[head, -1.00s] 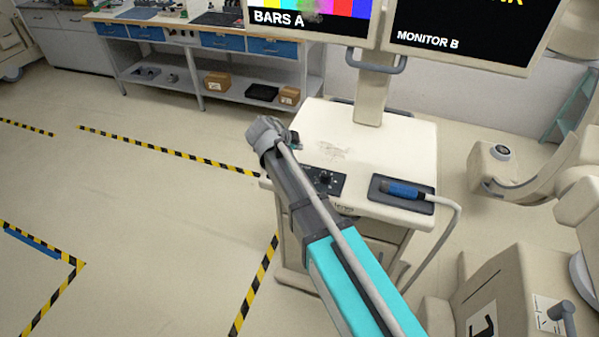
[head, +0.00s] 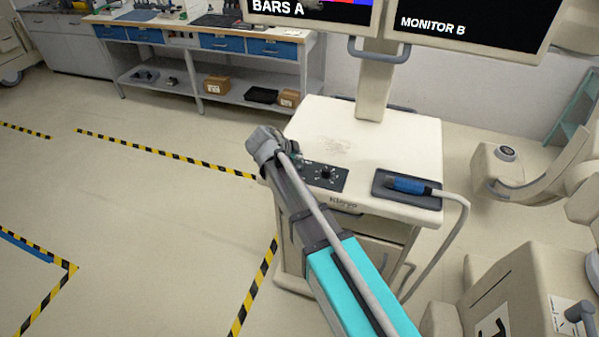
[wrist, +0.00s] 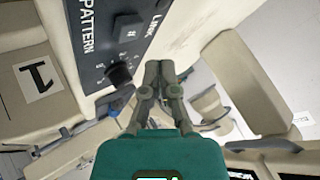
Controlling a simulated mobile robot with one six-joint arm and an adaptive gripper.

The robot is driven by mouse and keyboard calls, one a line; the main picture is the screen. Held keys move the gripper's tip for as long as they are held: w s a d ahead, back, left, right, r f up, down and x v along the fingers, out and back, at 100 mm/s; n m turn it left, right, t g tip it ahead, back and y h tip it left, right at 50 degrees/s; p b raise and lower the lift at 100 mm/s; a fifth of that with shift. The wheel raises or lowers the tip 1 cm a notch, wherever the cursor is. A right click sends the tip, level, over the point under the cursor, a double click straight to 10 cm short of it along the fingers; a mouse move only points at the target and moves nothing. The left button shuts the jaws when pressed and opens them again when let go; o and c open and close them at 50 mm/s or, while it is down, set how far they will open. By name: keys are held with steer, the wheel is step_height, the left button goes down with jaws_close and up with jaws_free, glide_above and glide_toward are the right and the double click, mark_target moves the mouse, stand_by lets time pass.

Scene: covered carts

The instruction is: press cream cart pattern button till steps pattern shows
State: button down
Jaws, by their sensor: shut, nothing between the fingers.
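The cream cart (head: 410,135) stands ahead, with a dark control panel (head: 328,178) on its top near the front left. In the wrist view the panel carries a "PATTERN" label (wrist: 88,28), a dark square button (wrist: 128,29) with a small light mark, and a black knob (wrist: 119,75). A "LINK" label (wrist: 153,20) is at its edge. My gripper (wrist: 160,68) is shut and empty, beside the panel's edge, right of the knob; contact is not clear. In the head view my arm hides part of the panel. The left monitor (head: 312,20) reads "BARS A", its picture mostly cropped.
The right monitor (head: 470,30) reads "MONITOR B" on black. A blue-ended probe (head: 408,186) with a grey cable lies in a dark tray (head: 378,187) on the cart's right. A workbench (head: 205,60) stands behind. Floor at left is open, with striped tape.

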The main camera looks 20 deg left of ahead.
mark_target(298, 167)
steer(key=shift+f+b, duration=0.65)
steer(key=shift+f, duration=0.3)
steer(key=shift+f, duration=0.1)
stand_by(0.9)
steer(key=shift+f+b, duration=0.3)
steer(key=shift+b, duration=0.1)
steer(key=shift+f+b, duration=0.5)
steer(key=shift+b, duration=0.05)
stand_by(0.9)
steer(key=shift+r, duration=0.1)
stand_by(0.4)
steer(key=shift+r+p, duration=0.85)
steer(key=shift+p, duration=0.15)
steer(key=shift+r+p, duration=2.5)
